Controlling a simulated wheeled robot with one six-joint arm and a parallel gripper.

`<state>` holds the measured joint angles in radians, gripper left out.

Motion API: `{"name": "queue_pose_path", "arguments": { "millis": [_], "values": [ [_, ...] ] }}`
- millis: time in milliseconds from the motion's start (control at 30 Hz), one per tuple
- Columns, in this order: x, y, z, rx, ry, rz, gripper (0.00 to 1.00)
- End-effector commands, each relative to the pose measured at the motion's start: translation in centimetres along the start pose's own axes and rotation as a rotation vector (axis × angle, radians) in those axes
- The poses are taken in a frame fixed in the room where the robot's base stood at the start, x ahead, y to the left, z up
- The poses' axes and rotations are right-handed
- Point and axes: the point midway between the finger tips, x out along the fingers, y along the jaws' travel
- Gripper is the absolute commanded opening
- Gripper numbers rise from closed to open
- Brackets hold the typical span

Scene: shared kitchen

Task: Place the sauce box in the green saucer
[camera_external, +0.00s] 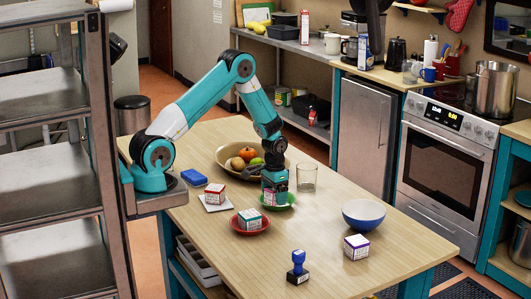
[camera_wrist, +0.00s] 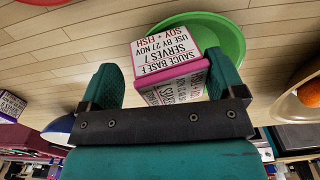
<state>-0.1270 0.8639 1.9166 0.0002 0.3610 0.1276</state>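The sauce box (camera_wrist: 172,52) is white with pink edges and dark print. In the external view my gripper (camera_external: 275,187) points down at the green saucer (camera_external: 290,203), and the box (camera_external: 269,198) shows low between the fingers. Whether the box rests on the saucer is hidden.
A red saucer (camera_external: 237,228) with a green-edged box, a white tile (camera_external: 216,207) with a red box, and a fruit bowl (camera_external: 222,154) surround it. A glass (camera_external: 307,178), blue bowl (camera_external: 363,213), purple box (camera_external: 356,246) and blue stamp (camera_external: 298,267) stand rightward or nearer.

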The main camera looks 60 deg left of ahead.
Motion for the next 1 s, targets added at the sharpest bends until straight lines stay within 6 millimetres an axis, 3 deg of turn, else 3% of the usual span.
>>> {"name": "queue_pose_path", "arguments": {
  "millis": [400, 733, 867, 1000],
  "values": [
    [-8.8, 0.0, -0.1, 0.000, 0.007, -0.001, 0.88],
    [-13.2, -0.5, 0.8, -0.022, 0.007, -0.014, 0.88],
    [-16.8, -2.7, 4.5, -0.122, 0.030, -0.077, 0.88],
    [-20.9, -5.7, 11.7, -0.296, 0.063, -0.180, 0.88]
  ]
}}
